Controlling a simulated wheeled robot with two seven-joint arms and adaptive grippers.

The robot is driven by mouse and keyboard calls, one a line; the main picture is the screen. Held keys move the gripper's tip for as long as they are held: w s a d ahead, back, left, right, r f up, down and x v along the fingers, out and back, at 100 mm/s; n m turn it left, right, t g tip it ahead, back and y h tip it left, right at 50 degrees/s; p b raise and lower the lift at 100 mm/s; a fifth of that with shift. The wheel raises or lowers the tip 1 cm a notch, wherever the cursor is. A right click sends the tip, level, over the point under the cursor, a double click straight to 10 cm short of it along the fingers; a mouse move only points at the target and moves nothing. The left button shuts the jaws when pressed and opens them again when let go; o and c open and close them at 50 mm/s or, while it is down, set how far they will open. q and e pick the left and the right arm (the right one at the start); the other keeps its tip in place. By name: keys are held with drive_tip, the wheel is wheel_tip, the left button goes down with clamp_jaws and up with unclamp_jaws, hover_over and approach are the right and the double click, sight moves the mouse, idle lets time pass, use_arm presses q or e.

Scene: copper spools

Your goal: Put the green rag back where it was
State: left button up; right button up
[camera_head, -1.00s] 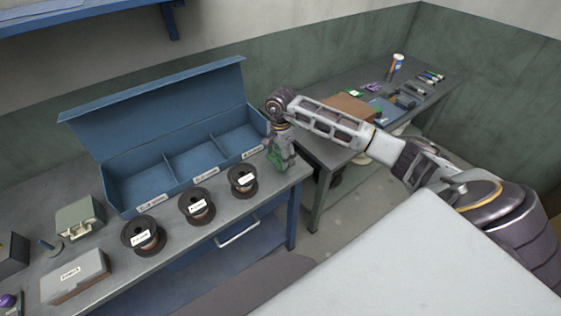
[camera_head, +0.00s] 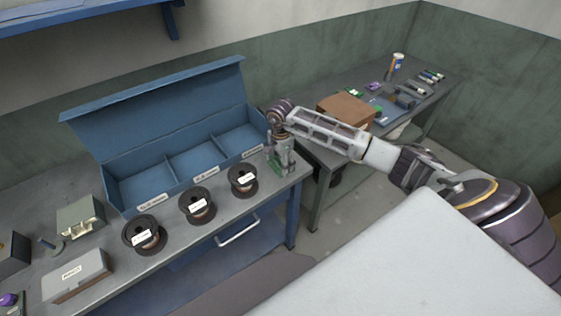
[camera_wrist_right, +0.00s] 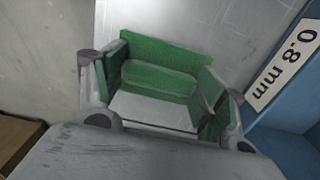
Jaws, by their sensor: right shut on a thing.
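The green rag (camera_head: 275,165) is at the right end of the grey bench, beside the right end of the blue compartment box (camera_head: 170,181). My right gripper (camera_head: 281,163) points down there and is shut on the rag. In the right wrist view the green rag (camera_wrist_right: 165,55) shows between the two fingers of my right gripper (camera_wrist_right: 162,85), above a grey surface. I cannot tell whether the rag touches the bench top. My left gripper is not in view.
Three copper spools (camera_head: 197,206) stand along the front of the bench (camera_head: 215,232). The open box has empty compartments; a 0.8 mm label (camera_wrist_right: 283,66) shows close by. A second table (camera_head: 320,152) behind my right arm holds a brown box (camera_head: 343,110) and small items.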

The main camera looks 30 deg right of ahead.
drive_tip(key=o, duration=0.9)
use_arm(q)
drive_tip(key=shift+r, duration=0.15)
use_arm(e)
drive_tip(key=shift+r, duration=0.15)
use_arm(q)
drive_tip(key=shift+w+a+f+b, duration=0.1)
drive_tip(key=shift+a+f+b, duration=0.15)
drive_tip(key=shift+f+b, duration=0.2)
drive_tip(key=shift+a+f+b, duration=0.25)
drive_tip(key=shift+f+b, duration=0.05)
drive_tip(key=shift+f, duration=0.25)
use_arm(e)
wheel_tip(320, 180, up, 12)
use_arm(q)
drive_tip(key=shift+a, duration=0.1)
